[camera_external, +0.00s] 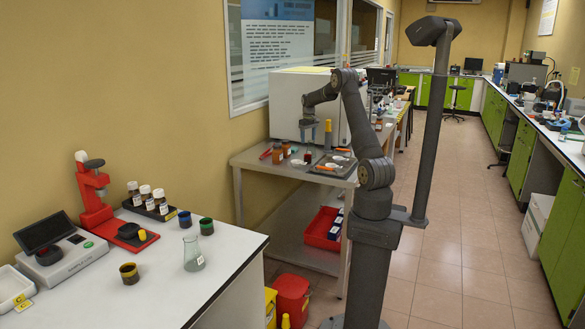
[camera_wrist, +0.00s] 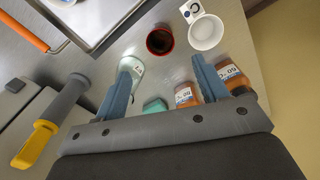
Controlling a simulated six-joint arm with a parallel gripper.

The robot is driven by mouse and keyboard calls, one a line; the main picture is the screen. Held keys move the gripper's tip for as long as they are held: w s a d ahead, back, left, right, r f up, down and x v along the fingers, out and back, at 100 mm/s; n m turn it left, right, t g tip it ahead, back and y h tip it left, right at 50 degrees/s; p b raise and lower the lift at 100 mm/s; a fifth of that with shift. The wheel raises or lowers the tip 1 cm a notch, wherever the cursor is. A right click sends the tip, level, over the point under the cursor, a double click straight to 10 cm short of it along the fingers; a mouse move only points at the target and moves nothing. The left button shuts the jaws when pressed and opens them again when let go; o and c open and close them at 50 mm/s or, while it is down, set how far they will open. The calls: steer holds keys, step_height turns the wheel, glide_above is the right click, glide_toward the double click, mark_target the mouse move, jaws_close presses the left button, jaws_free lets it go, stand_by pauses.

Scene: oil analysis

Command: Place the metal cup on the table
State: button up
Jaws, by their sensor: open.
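My gripper (camera_external: 308,134) is over the middle table (camera_external: 258,156), beside the wall. In the wrist view its two blue-grey fingers are spread apart, and the gap between the fingertips (camera_wrist: 165,66) holds nothing. No cup is clearly metal. A red-rimmed cup with a dark inside (camera_wrist: 160,41) stands beyond the fingertips, and a white cup (camera_wrist: 206,32) stands to its right. A small dark-red vessel (camera_external: 308,157) shows below my gripper in the external view. I cannot tell which of these is the metal cup.
Orange-brown labelled bottles (camera_wrist: 227,72) stand by the right finger, and a clear labelled bottle (camera_wrist: 134,67) by the left. A tray (camera_wrist: 92,22) lies at upper left. A yellow-and-grey tool (camera_wrist: 48,128) is left of my gripper. The near bench (camera_external: 150,300) carries jars and a flask.

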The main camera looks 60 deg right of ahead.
steer(key=w+a+f+m+t+h, duration=0.25)
steer(key=w+a+t, duration=0.2)
steer(key=a, duration=0.25)
steer(key=w+a+f+m+t+h, duration=0.1)
steer(key=w+a+f+t, duration=0.2)
steer(key=w+a, duration=0.25)
steer(key=m+g+h, duration=0.3)
steer(key=m+h, duration=0.3)
steer(key=h, duration=0.3)
glide_toward(308, 159)
steer(key=d, duration=0.3)
steer(key=shift+w+d+r+n+t, duration=0.1)
steer(key=shift+w+d+n+t, duration=0.15)
steer(key=shift+d, duration=0.05)
steer(key=shift+w+x, duration=0.15)
steer(key=shift+x, duration=1.35)
steer(key=shift+w+x, duration=0.15)
steer(key=shift+x, duration=1.35)
steer(key=shift+r, duration=0.1)
steer(key=shift+a, duration=0.1)
steer(key=shift+c, duration=0.5)
